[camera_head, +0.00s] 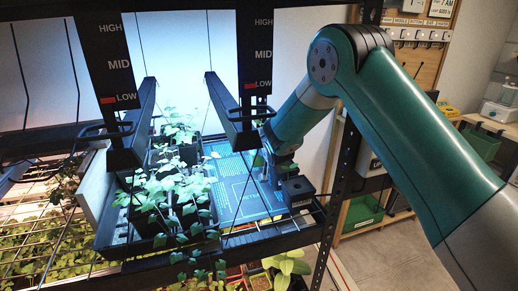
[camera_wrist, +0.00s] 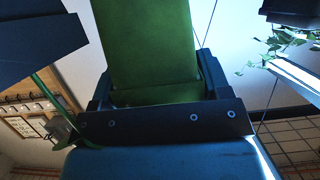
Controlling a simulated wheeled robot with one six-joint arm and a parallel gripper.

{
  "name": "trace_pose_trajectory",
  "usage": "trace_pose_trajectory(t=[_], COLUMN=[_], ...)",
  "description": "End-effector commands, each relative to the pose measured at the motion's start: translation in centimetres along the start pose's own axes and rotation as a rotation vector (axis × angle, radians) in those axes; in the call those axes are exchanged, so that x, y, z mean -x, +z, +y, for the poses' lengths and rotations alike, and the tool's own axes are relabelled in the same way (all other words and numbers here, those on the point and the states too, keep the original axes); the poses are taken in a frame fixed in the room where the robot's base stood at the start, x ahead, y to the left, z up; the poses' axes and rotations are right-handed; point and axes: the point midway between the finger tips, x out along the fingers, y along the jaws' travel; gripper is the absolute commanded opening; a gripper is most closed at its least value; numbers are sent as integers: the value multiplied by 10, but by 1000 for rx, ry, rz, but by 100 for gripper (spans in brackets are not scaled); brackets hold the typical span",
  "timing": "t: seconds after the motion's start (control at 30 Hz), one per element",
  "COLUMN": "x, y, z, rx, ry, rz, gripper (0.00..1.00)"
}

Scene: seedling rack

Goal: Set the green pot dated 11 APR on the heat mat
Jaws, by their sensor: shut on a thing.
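The heat mat (camera_head: 228,172) is a blue-lit sheet with printed lines on the rack shelf, right of the seedling trays. My gripper (camera_head: 268,168) is at the mat's right side, low and close to its surface. In the wrist view my gripper (camera_wrist: 152,82) has its dark fingers shut on a plain green pot (camera_wrist: 148,42), which fills the space between them. No date shows on the pot's visible face. In the head view the pot is mostly hidden by my gripper, and I cannot tell whether it touches the mat.
Leafy seedlings in a dark tray (camera_head: 116,236) stand left of the mat. Black lamp bars (camera_head: 229,112) and hanging cords are above. A rack post (camera_head: 345,160) stands at the right. The mat's middle is clear.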

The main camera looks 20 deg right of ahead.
Motion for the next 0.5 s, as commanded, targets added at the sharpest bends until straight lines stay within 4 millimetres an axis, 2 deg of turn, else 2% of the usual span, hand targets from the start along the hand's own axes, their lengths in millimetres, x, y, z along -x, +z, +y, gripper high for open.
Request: trace_pose_trajectory(t=[0.2,0.5], x=[-10,-12], y=[29,33], z=[1,1], rx=[0,-1], ry=[1,1], rz=[-3,0], gripper=[33,33])
